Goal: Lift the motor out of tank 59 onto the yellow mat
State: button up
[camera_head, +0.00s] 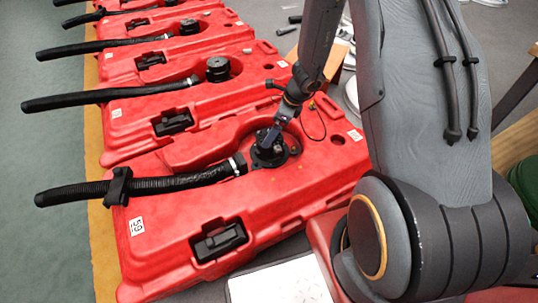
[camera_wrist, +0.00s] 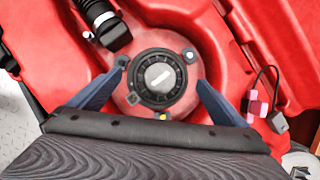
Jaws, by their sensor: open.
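Tank 59 (camera_head: 165,245) is the nearest red tank, with a white "59" label at its left end. Its motor (camera_head: 268,156) is a black round unit in a round recess. In the wrist view the motor (camera_wrist: 158,78) shows from above, with a black ribbed ring and a grey centre. My gripper (camera_head: 272,134) is over the motor from above. In the wrist view my gripper (camera_wrist: 161,76) has its two blue fingers apart, one on each side of the motor. I cannot tell whether they touch it.
A black hose (camera_head: 165,184) runs left from beside the motor and overhangs the tank's end. Several similar red tanks stand behind. A yellow strip (camera_head: 104,250) lies along their left ends. A loose connector cable (camera_wrist: 262,95) is right of the motor. A white sheet (camera_head: 282,283) lies in front.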

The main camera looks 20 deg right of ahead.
jog(key=b+x, duration=0.3)
jog(key=x, duration=0.5)
jog(key=shift+d+f, duration=0.1)
jog(key=shift+d, duration=0.05)
jog(key=c, duration=1.3)
